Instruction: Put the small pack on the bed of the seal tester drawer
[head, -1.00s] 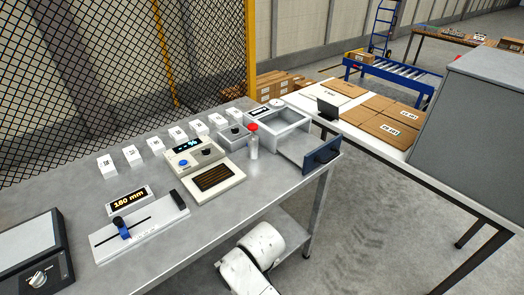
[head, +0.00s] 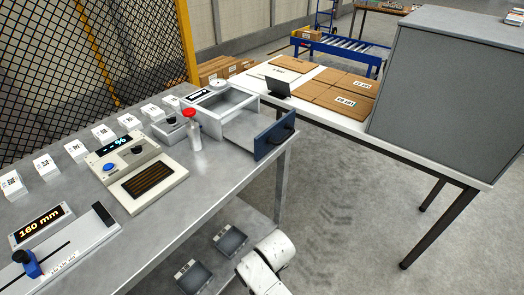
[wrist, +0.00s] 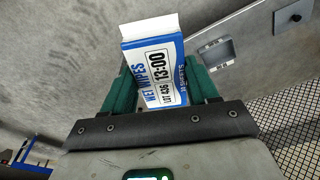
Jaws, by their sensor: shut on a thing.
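A white-and-blue pack (wrist: 153,68), printed "WET WIPES", "13:00" and "LOT 436", is held in my gripper (wrist: 161,84) in the wrist view. The green finger pads are closed on its two sides, and its white end points away from me. The drawer (head: 238,128) of the grey seal tester (head: 228,98) is pulled out at the table's right end in the head view. Its blue front (head: 274,135) has a dark handle, and the part of its bed that shows looks empty. My gripper and the pack do not show in the head view.
A beige device (head: 145,170) with a dark slatted plate and several white boxes (head: 103,134) share the metal table. Grey trays (head: 230,241) lie on the shelf below. A wire fence stands behind.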

